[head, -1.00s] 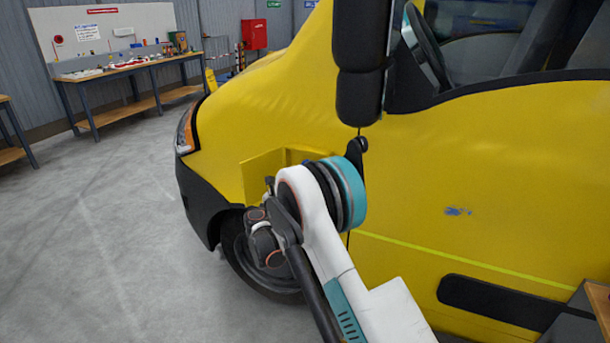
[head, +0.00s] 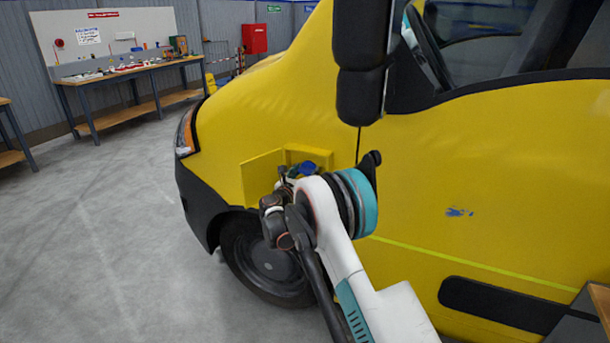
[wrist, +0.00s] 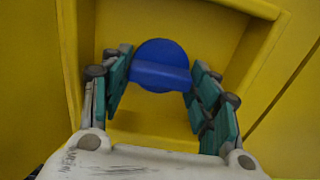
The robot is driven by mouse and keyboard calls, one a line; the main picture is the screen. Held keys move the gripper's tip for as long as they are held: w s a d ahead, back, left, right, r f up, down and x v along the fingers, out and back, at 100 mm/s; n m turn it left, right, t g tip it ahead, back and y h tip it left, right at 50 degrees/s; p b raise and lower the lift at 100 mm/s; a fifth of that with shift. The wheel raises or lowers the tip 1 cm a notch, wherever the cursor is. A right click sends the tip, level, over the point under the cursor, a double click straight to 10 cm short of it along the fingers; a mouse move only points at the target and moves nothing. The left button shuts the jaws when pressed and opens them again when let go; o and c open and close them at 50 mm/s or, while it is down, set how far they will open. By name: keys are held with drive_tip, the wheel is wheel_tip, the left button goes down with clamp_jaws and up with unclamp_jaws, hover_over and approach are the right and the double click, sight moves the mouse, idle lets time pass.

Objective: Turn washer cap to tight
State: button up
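The washer cap is a round blue knob with a raised bar across it. In the wrist view the cap (wrist: 160,62) sits inside a yellow recess (wrist: 215,35), with its bar lying nearly level. My gripper (wrist: 158,80) is open, with one teal-padded finger on each side of the cap; whether either finger touches it I cannot tell. In the head view the cap (head: 307,168) shows as a small blue patch at the open recess, just past my gripper (head: 286,180), which is partly hidden by my own arm.
The recess is in the side of a yellow van (head: 480,180), with a small yellow flap (head: 262,177) standing open at its left. A black mirror (head: 360,60) hangs above my arm. A workbench (head: 130,72) stands far left; the floor between is clear.

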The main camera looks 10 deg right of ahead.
drive_tip(key=shift+c, duration=1.2)
drive_tip(key=shift+m, duration=0.3)
drive_tip(key=m+b, duration=0.1)
drive_tip(key=m, duration=0.2)
drive_tip(key=shift+f+m, duration=0.1)
drive_tip(key=shift+m, duration=0.2)
drive_tip(key=m+b, duration=0.1)
drive_tip(key=m, duration=0.3)
drive_tip(key=shift+m, duration=0.3)
drive_tip(key=m+b, duration=0.1)
drive_tip(key=m, duration=0.3)
drive_tip(key=shift+m, duration=0.3)
drive_tip(key=shift+m+b, duration=0.3)
drive_tip(key=shift+m, duration=1.9)
